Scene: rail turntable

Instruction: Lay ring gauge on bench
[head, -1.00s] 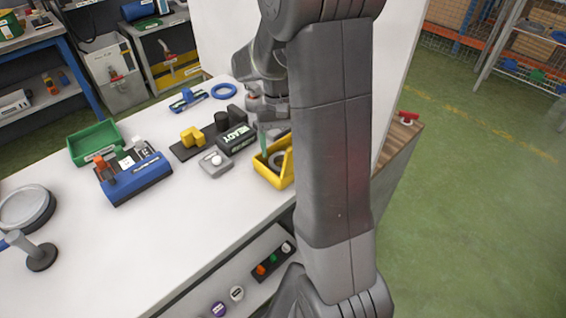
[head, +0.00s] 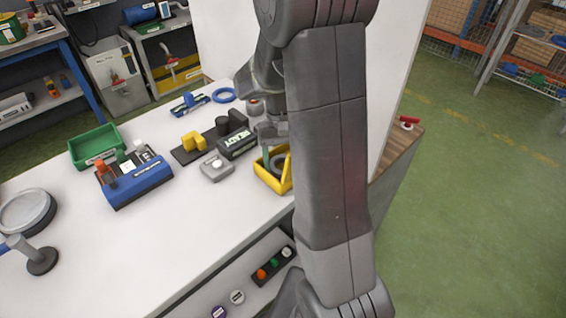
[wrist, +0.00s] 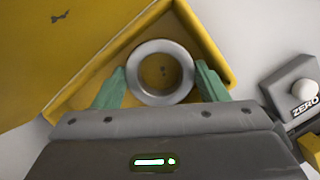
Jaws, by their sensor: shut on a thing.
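The ring gauge (wrist: 161,99) is a plain silver-grey metal ring. In the wrist view it sits between the two green fingers of my gripper (wrist: 160,75), which are shut on its outer sides. It is over the floor of the yellow tray (wrist: 222,68); I cannot tell whether it touches that floor. In the head view the yellow tray (head: 272,181) stands near the bench's right end, with the grey ring partly visible inside and my gripper (head: 267,152) reaching in. My arm hides part of the tray's right side. The white bench (head: 220,212) is bare in front of the tray.
The grey ZERO button box (head: 215,168) stands just left of the tray. The READY block (head: 237,141), a yellow part (head: 193,138), a blue ring (head: 214,91), a blue fixture (head: 138,183) and a green tray (head: 83,154) stand farther away. A white panel rises behind.

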